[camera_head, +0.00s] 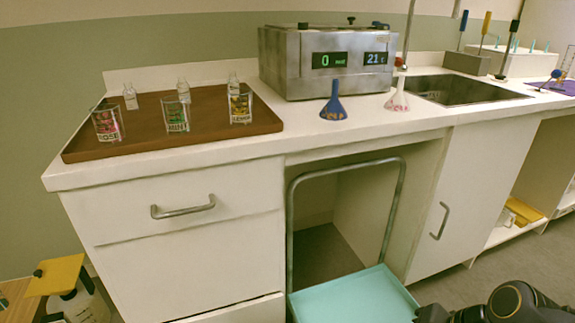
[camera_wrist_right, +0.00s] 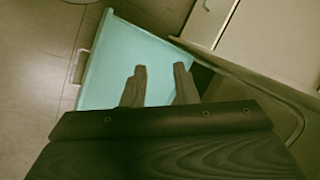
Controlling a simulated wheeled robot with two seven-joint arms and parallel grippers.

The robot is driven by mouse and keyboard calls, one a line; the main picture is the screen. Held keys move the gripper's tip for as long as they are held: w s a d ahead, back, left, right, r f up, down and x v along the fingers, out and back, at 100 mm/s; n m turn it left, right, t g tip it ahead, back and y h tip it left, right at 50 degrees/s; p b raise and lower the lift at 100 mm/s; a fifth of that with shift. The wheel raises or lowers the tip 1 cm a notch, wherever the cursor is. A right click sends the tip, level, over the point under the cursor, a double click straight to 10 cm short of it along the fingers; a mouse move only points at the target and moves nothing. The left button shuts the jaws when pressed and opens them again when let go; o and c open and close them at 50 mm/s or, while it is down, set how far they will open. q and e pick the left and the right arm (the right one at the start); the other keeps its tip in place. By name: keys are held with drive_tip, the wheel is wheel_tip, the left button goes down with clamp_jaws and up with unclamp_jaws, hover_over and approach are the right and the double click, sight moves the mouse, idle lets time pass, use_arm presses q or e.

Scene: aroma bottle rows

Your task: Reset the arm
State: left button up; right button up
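My right arm shows at the lower right corner of the head view, low in front of the counter and beside the teal cart (camera_head: 355,298). Its gripper tips are not clear there. In the right wrist view my right gripper (camera_wrist_right: 160,84) has its two fingers apart with nothing between them. The fingers stand over the teal cart bed (camera_wrist_right: 130,60), which lies below. My left gripper is not in view.
A brown tray (camera_head: 205,140) on the white counter (camera_head: 250,150) holds labelled glasses and small clear bottles. A metal water bath (camera_head: 325,80), blue funnel (camera_head: 333,105), pinkish-white funnel (camera_head: 397,98) and sink (camera_head: 460,90) are further right. The cart's handle (camera_head: 345,165) rises before an open bay.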

drive_tip(key=s+a+r+n+t, duration=0.2)
drive_tip(key=s+a+n, duration=0.15)
drive_tip(key=n, duration=0.25)
wheel_tip(320, 180, up, 34)
drive_tip(key=p, duration=3.4)
drive_tip(key=shift+s+d+r+h+p, duration=0.2)
drive_tip(key=shift+s+d+h+p, duration=0.15)
drive_tip(key=shift+d+h, duration=0.1)
drive_tip(key=shift+f, duration=0.1)
